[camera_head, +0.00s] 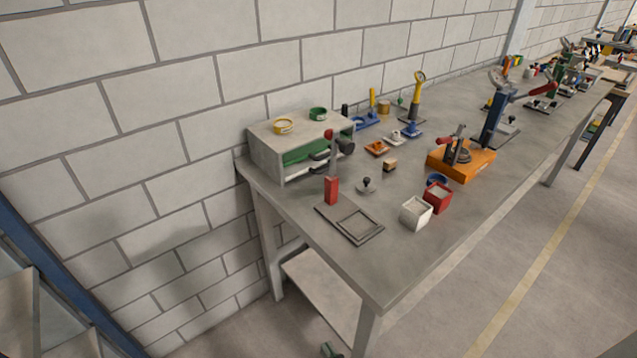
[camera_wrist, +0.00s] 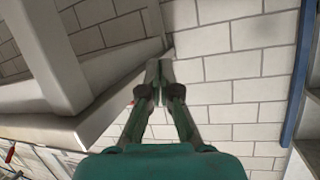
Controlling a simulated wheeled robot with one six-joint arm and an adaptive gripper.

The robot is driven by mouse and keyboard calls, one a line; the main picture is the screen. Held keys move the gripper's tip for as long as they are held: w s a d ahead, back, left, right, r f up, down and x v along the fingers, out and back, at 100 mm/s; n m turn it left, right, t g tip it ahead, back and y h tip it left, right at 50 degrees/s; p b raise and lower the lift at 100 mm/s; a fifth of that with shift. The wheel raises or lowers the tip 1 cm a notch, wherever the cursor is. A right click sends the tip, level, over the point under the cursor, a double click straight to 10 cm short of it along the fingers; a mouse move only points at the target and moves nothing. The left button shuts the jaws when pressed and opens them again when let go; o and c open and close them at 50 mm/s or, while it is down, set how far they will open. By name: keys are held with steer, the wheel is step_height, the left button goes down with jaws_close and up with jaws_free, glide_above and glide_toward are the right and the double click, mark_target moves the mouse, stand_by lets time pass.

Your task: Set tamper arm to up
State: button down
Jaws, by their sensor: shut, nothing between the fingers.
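A flat grey base with a square frame (camera_head: 362,226) lies at the near end of the workbench. A red post (camera_head: 331,190) stands at its back left corner. A thin grey arm (camera_head: 332,158) with a red knob (camera_head: 328,133) rises upright above the post and looks like the tamper arm. Dark cylinders beside it overlap the shelf behind, so I cannot tell if they belong to it. My gripper (camera_wrist: 159,68) shows in the wrist view, fingers together and empty, in front of the block wall. It is apart from the tamper and out of the head view.
A grey shelf box (camera_head: 265,150) with yellow and green rings stands behind the post. A white cup (camera_head: 415,212) and red cup (camera_head: 438,198) stand right of the frame. An orange base (camera_head: 460,163) with a lever is farther back.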

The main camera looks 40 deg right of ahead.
steer(key=w+d+r+m+h, duration=0.3)
steer(key=w+r+m+h, duration=0.15)
steer(key=w, duration=0.65)
steer(key=m+g+h, duration=0.8)
steer(key=m+h, duration=0.2)
steer(key=m, duration=1.1)
glide_toward(333, 136)
steer(key=shift+m+y, duration=0.25)
steer(key=x, duration=0.6)
steer(key=shift+s+d+r, duration=0.15)
steer(key=shift+s, duration=0.1)
steer(key=shift+w+d, duration=0.35)
steer(key=shift+w, duration=0.3)
